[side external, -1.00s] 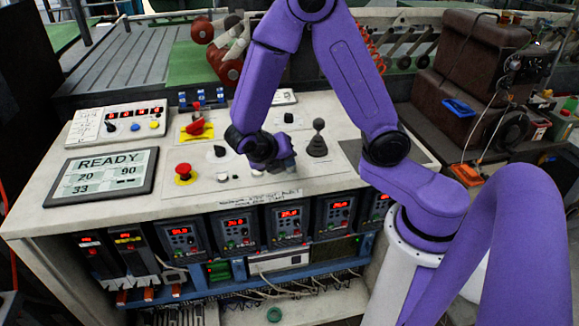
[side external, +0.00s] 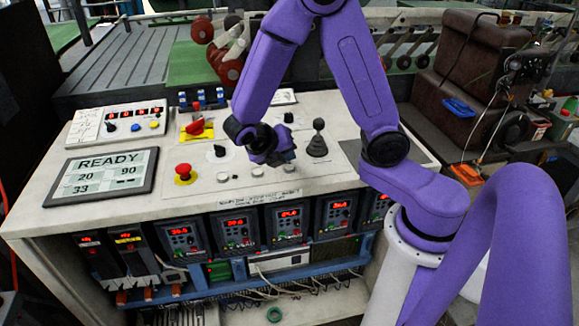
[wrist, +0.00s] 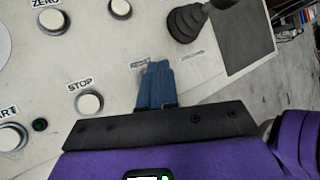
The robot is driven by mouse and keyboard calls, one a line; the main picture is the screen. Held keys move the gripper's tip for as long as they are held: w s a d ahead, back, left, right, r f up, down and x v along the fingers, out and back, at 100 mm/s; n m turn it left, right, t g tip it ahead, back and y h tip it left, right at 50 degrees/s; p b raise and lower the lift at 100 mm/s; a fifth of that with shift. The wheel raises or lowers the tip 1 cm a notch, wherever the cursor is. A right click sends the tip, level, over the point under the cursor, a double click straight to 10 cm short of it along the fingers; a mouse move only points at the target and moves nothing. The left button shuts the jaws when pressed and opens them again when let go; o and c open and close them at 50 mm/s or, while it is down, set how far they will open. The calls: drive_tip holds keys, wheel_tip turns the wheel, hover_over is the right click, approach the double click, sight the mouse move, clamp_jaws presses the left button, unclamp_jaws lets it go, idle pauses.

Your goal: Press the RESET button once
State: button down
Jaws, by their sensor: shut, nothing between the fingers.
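My gripper (side external: 284,157) is shut and empty, above the white console top. In the wrist view its blue fingers (wrist: 156,70) are together and point down at the panel. A small label, too blurred to read surely, shows at the fingertips, and the button that goes with it is hidden behind the fingers. In the side view a white button (side external: 289,169), the right one of a row of three, shows just below the fingertips. I take it for RESET, but its label is unreadable there. A small gap seems to part the fingertips from it.
The STOP button (wrist: 89,103) and START button (wrist: 11,138) lie left of the fingers. A black joystick (side external: 318,140) stands close on the right. A red mushroom button (side external: 184,172) and a display reading READY (side external: 102,176) are further left.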

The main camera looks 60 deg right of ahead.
sight(288, 174)
drive_tip(key=shift+r, duration=2.4)
drive_tip(key=s+a+m+y, duration=0.4)
drive_tip(key=s+m, duration=0.3)
drive_tip(key=s, duration=0.2)
drive_tip(key=s+a+r+m+y, duration=0.1)
drive_tip(key=s+a+m+y, duration=0.3)
drive_tip(key=s, duration=0.5)
drive_tip(key=m+y, duration=0.1)
drive_tip(key=m, duration=0.1)
drive_tip(key=shift+r+m+t+y, duration=0.3)
drive_tip(key=shift+m, duration=0.1)
drive_tip(key=shift+a, duration=0.1)
